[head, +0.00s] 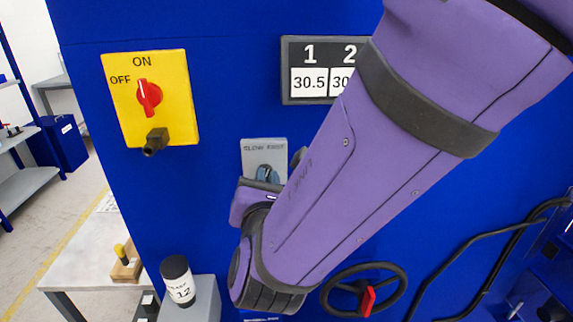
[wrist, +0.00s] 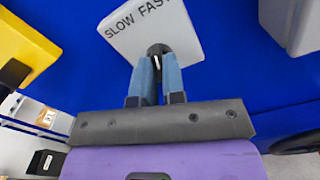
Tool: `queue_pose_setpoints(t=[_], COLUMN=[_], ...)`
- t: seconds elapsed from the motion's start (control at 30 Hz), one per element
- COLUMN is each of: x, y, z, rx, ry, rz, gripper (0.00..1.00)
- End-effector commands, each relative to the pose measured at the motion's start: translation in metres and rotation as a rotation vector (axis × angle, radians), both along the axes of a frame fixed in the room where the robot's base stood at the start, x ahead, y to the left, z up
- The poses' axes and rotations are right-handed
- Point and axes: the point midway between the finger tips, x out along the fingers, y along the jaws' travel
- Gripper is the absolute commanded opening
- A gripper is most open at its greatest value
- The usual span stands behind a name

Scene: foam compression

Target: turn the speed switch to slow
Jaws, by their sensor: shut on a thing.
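The speed switch is a grey plate marked SLOW FAST (wrist: 150,28) on the blue machine front; it also shows in the head view (head: 263,150). Its dark round knob (wrist: 158,49) sits low on the plate. My gripper (wrist: 159,62) points up at the plate with its two blue fingers shut on the knob. In the head view my gripper (head: 267,173) shows just below the plate's lettering, partly covered by my arm.
A yellow ON/OFF panel (head: 170,116) with a red rotary switch (head: 149,94) is to the left. A number board (head: 310,53) is above right. A handwheel (head: 390,275) with a red handle is below right. A black-capped container (head: 178,279) stands below left.

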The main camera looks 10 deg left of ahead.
Motion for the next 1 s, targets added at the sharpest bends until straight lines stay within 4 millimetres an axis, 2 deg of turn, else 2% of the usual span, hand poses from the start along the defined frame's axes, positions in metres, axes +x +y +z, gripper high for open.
queue_pose_setpoints(t=[1.0], x=[0.0001], y=[-0.0012], z=[-0.0004], rx=[-0.905], ry=[-0.216], rz=[0.000], gripper=[0.00])
